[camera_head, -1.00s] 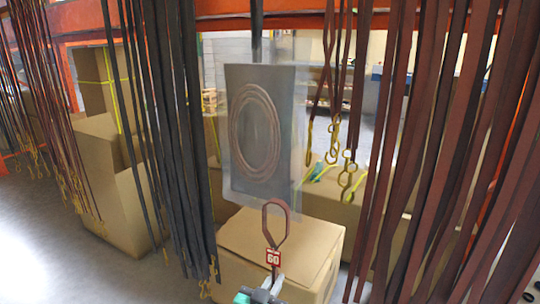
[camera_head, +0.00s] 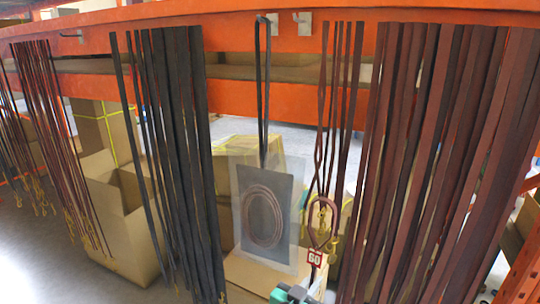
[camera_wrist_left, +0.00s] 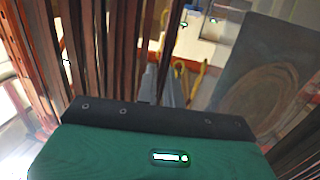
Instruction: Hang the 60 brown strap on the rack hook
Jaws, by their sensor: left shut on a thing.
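A brown strap (camera_head: 323,222) with a closed loop at its top stands up from my left gripper (camera_head: 311,288), low and right of centre in the head view. My left gripper is shut on the strap's lower part. Its grey fingers also show in the wrist view (camera_wrist_left: 172,86), where I cannot make out the strap clearly. Along the orange rack beam (camera_head: 220,38), a small metal hook plate (camera_head: 303,21) looks bare. Another metal hook (camera_head: 272,20) carries a black strap. My right gripper is not in view.
A clear packet with a coiled strap (camera_head: 263,212) hangs just left of the held strap. Thin brown straps with brass ends (camera_head: 335,120) hang behind it. Dense brown straps (camera_head: 430,150) hang right, black straps (camera_head: 170,130) left. Cardboard boxes (camera_head: 125,220) stand below.

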